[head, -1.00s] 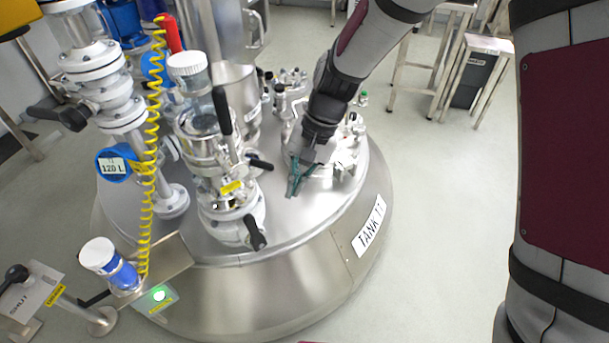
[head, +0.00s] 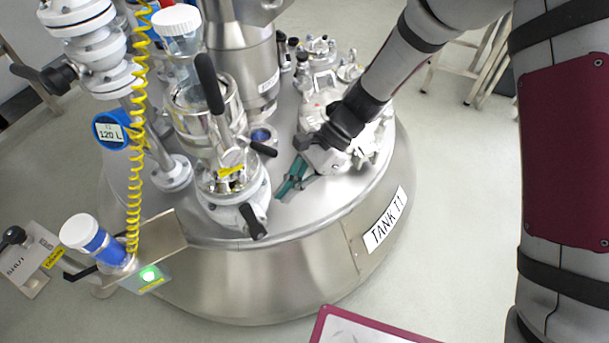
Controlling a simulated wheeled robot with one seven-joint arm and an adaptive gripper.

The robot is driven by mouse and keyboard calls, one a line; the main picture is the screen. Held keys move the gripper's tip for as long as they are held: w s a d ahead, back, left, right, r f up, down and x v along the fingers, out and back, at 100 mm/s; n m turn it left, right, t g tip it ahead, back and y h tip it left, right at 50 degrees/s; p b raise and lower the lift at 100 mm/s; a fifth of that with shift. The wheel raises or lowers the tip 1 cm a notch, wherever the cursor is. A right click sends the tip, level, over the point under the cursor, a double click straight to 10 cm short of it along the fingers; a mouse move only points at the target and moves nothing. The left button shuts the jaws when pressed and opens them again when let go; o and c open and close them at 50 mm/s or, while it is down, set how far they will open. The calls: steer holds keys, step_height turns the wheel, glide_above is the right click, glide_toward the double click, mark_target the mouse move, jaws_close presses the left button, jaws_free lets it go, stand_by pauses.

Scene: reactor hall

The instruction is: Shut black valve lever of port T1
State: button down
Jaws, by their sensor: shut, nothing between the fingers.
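The steel tank (head: 270,285) carries a label reading TANK T1 (head: 385,219). A port assembly with a clear cylinder (head: 183,58) and white cap stands on its lid. It has several black levers: a long near-upright one (head: 210,83), a short one pointing right (head: 263,149) and one low at the front (head: 253,221). A yellow tag (head: 231,171) hangs among them; its text is too small to read, so I cannot tell which lever is port T1's. My gripper (head: 283,192), with teal fingers, is shut and empty over the lid, right of the levers and apart from them.
A yellow coiled hose (head: 136,150) and white flanged piping (head: 90,45) stand at left. A blue cylinder with white cap (head: 95,240), a green-lit panel (head: 150,276) and a SHUT sign (head: 22,262) are front left. Fittings (head: 318,52) crowd the lid's back.

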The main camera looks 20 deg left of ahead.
mark_target(253, 223)
steer(key=s+a, duration=0.2)
steer(key=s+b, duration=0.1)
steer(key=shift+s+a+f, duration=0.15)
steer(key=shift+a+f, duration=0.1)
steer(key=shift+a, duration=0.15)
steer(key=shift+s+a+r+p, duration=0.25)
steer(key=shift+s+a+p, duration=0.3)
steer(key=shift+s, duration=0.1)
steer(key=shift+d, duration=0.1)
